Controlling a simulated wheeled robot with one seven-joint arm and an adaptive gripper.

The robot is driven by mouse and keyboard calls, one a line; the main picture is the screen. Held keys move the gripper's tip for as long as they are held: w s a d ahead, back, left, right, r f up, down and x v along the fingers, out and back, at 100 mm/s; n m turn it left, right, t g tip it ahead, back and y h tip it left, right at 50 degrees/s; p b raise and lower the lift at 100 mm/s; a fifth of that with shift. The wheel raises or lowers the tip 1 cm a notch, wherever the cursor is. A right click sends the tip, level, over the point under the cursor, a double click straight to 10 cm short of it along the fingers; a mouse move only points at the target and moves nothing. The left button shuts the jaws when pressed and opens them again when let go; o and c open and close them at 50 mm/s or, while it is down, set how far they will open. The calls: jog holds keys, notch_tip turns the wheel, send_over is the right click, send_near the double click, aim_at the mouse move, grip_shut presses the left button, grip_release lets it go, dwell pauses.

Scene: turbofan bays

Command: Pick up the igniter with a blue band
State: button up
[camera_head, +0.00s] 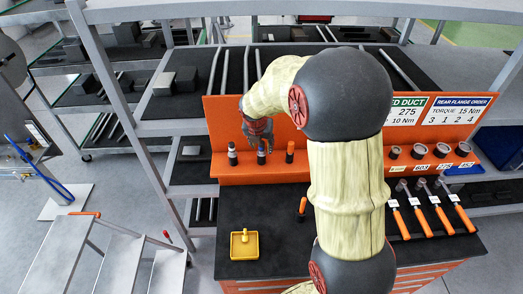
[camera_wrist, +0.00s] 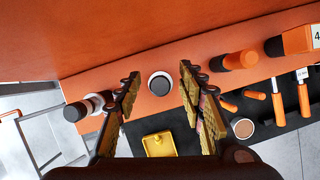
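The igniter with the blue band (camera_head: 261,156) stands upright in the middle of three on the orange ledge. In the wrist view I see it end-on as a dark round top with a pale rim (camera_wrist: 161,85); its band is hidden there. My gripper (camera_head: 266,147) is over it, pointing down. In the wrist view my gripper (camera_wrist: 158,88) is open, with one finger on each side of the igniter and visible gaps between. I cannot tell whether the fingertips are above its top or beside it.
A dark igniter with a pale band (camera_head: 232,156) stands left, and an orange one with a black top (camera_head: 290,153) stands right, close to my fingers. The orange back panel (camera_head: 220,118) rises behind. A yellow tray (camera_head: 244,245) lies on the black worktop below.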

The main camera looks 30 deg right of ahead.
jog(key=shift+c, duration=1.1)
jog(key=c, duration=0.8)
